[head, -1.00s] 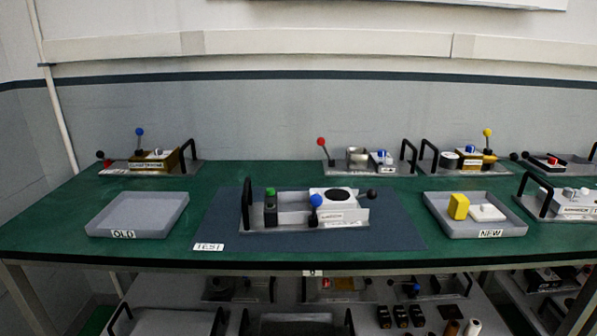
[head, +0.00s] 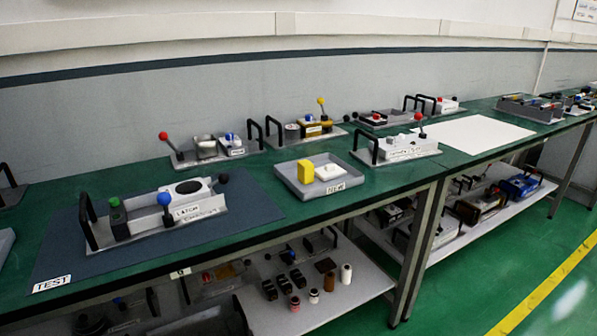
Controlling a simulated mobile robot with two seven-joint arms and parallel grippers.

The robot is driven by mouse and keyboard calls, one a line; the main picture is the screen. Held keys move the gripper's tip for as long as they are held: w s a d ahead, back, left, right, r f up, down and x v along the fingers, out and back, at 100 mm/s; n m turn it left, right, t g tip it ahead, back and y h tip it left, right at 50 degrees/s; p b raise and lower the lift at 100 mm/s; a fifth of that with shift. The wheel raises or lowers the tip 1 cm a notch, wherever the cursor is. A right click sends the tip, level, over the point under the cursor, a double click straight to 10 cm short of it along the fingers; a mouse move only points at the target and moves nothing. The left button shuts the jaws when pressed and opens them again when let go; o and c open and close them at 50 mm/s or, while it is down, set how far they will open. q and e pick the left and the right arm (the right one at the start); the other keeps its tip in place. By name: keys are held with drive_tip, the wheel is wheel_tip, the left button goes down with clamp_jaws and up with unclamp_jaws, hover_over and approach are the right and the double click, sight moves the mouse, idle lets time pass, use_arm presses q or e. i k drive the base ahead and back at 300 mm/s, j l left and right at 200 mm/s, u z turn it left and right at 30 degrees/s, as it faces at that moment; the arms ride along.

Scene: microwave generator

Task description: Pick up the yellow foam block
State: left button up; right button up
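The yellow foam block (head: 306,171) stands upright in the left part of the grey tray labelled NEW (head: 345,185). A flat white piece (head: 330,172) lies to its right in the same tray, close beside it. The tray rests on the green bench top near its front edge. Neither of my grippers shows in the head view.
A latch device (head: 165,212) with a blue ball and a black handle sits on the dark TEST mat (head: 262,212), left of the tray. Another handled device (head: 395,147) stands close on the tray's right. More devices line the back. A lower shelf (head: 340,290) holds small parts.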

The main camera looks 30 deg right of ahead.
sight(305, 169)
drive_tip(key=l+z, duration=0.1)
drive_tip(key=z, duration=0.7)
drive_tip(key=i+z, duration=0.15)
drive_tip(key=z, duration=0.3)
drive_tip(key=l+z, duration=0.1)
drive_tip(key=z, duration=0.3)
drive_tip(key=i+l, duration=0.1)
drive_tip(key=i, duration=0.25)
drive_tip(key=i+l, duration=0.1)
drive_tip(key=i, duration=0.25)
